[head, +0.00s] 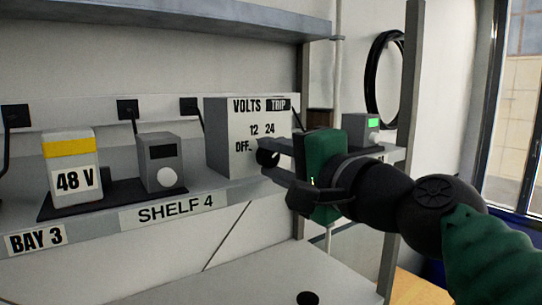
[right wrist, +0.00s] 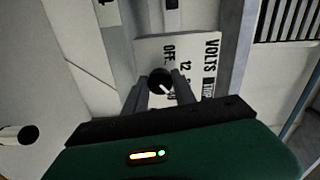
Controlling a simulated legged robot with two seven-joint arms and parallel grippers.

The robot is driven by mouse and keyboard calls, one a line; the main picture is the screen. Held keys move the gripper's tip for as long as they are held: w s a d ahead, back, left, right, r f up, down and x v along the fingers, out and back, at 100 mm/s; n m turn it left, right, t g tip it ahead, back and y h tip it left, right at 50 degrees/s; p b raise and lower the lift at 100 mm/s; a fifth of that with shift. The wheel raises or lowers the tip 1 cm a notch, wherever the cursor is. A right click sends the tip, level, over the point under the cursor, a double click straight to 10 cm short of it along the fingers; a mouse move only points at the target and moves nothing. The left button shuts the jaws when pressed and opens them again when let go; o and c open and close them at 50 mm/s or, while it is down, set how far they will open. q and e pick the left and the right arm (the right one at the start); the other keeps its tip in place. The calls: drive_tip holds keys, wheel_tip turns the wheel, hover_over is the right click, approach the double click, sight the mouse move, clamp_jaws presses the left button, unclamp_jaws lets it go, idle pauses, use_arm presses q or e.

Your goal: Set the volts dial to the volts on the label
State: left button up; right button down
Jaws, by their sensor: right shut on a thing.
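The volts dial is a black round knob (right wrist: 160,80) on the pale front of a grey box (head: 222,130), marked OFF, 12 and 24; a further mark is hidden by my gripper. My right gripper (head: 270,156) is shut on the knob, with one finger on each side of it in the right wrist view. A short white pointer line on the knob points to the lower right in that view, towards the marks past 12; the exact mark is unclear. The label reading 48 V (head: 74,181) is on a white unit with a yellow band, left on the shelf. My left gripper is not in view.
A small grey box (head: 161,155) with a dark window and white knob stands between the labelled unit and the dial box. A device with a green light (head: 373,123) stands behind my right gripper. A grey post (head: 404,100) rises near my right arm. An upper shelf (head: 180,20) runs above.

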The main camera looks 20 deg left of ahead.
drive_tip(key=shift+w+f+m, duration=0.1)
drive_tip(key=shift+f+m, duration=0.1)
drive_tip(key=shift+m, duration=1.1)
drive_tip(key=shift+f, duration=0.1)
